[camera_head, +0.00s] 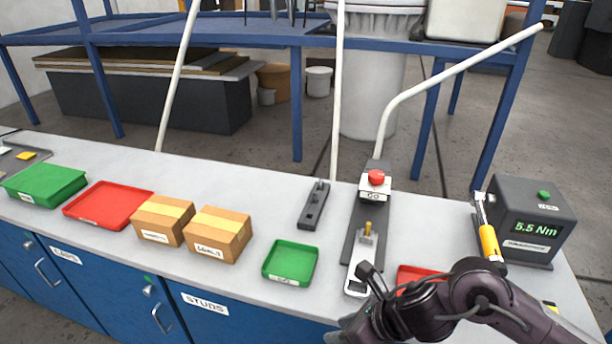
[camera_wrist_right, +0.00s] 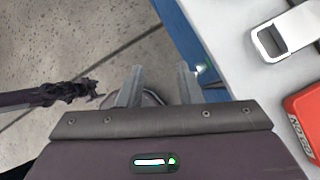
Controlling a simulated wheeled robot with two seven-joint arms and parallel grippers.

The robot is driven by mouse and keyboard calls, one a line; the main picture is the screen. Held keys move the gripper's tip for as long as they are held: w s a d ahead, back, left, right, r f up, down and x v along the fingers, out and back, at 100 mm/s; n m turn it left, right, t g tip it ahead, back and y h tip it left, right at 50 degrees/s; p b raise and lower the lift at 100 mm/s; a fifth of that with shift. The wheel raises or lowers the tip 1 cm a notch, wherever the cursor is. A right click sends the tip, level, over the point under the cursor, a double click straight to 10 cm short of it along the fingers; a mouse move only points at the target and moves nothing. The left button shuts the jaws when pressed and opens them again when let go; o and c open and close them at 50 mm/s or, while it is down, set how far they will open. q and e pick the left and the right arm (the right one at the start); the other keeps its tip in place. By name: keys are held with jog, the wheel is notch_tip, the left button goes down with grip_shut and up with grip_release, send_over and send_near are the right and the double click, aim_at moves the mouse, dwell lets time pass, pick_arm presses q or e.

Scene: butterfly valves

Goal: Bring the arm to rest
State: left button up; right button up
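My right arm (camera_head: 475,295) enters the head view from the lower right and bends down over the bench's front edge. Its hand is mostly cut off by the bottom of that view. In the right wrist view, my right gripper (camera_wrist_right: 160,84) has its two fingers apart with nothing held between them. It is beside the blue bench front, with floor below it.
Nearby are a fixture (camera_head: 364,244) with a red button, a red tray (camera_head: 412,272) and a green tray (camera_head: 290,262). A torque display (camera_head: 532,222) and yellow-handled wrench (camera_head: 489,243) stand right. Cardboard boxes (camera_head: 218,234) and a larger red tray (camera_head: 108,205) are further left.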

jog(key=a+r+m+t+y, duration=0.1)
jog(key=a+r+m+t, duration=0.2)
jog(key=a+m, duration=0.45)
jog(key=s+d+f+m+t+h, duration=0.1)
jog(key=d+m+h, duration=0.35)
jog(key=m, duration=0.85)
jog(key=d+f+m+h, duration=0.1)
jog(key=d+m, duration=0.7)
jog(key=m, duration=0.4)
jog(key=s+d+f+m+g+h, duration=0.2)
jog(key=s+d+f+m+g, duration=0.3)
jog(key=s+d+m, duration=0.55)
jog(key=s+a+f+b+x, duration=0.1)
jog(key=s+x, duration=0.2)
jog(key=x, duration=1.2)
jog(key=s+a+f+x, duration=0.15)
jog(key=s+x, duration=0.25)
jog(key=x, duration=1.2)
pick_arm(q)
jog(key=shift+s+f+b, duration=0.2)
jog(key=shift+f, duration=0.3)
jog(key=shift+s+f+b, duration=0.2)
jog(key=shift+f, duration=0.25)
pick_arm(e)
jog(key=s+d+f+g, duration=0.1)
jog(key=s+d+f, duration=0.2)
jog(key=s+f, duration=1.4)
jog(key=s, duration=0.3)
jog(key=shift+d+f+g, duration=0.25)
jog(key=shift+g, duration=0.05)
